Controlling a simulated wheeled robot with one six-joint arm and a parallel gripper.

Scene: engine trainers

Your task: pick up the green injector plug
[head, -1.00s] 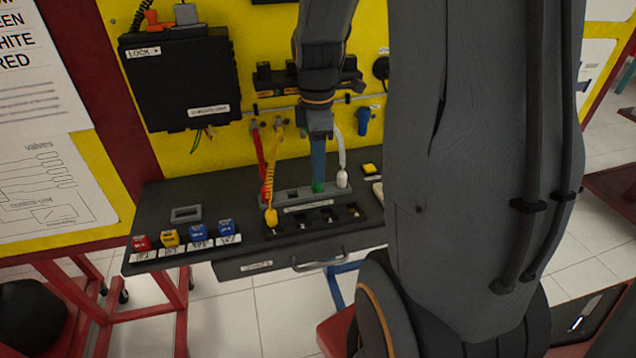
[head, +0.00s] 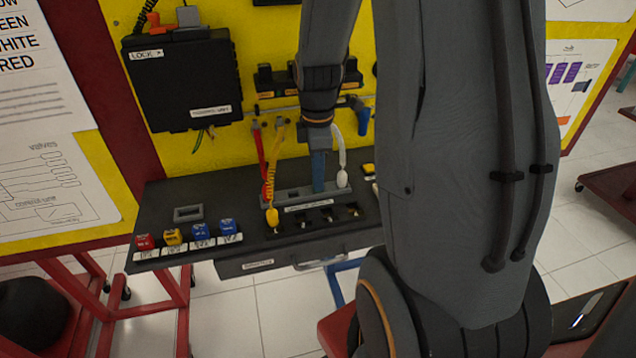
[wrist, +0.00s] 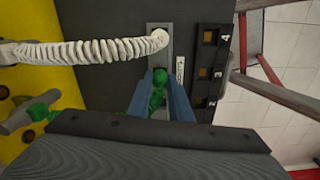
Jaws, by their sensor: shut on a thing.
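The green injector plug (wrist: 158,88) stands between the blue fingers of my gripper (wrist: 160,98) in the wrist view. The fingers are shut on it, over the grey holder strip (wrist: 167,43). A green coiled cable (wrist: 42,108) shows at the left, partly hidden by my gripper's body. In the head view my gripper (head: 318,186) points down at the holder strip (head: 292,200), and the green plug is hidden there. I cannot tell whether the plug is still seated in the holder.
The white plug (head: 342,179) with its coiled cable stands close to the right of my fingers. The yellow plug (head: 272,217) is to the left, in front of the strip. A row of dark numbered sockets (head: 318,217) lies in front. Coloured blocks (head: 200,232) sit at the left.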

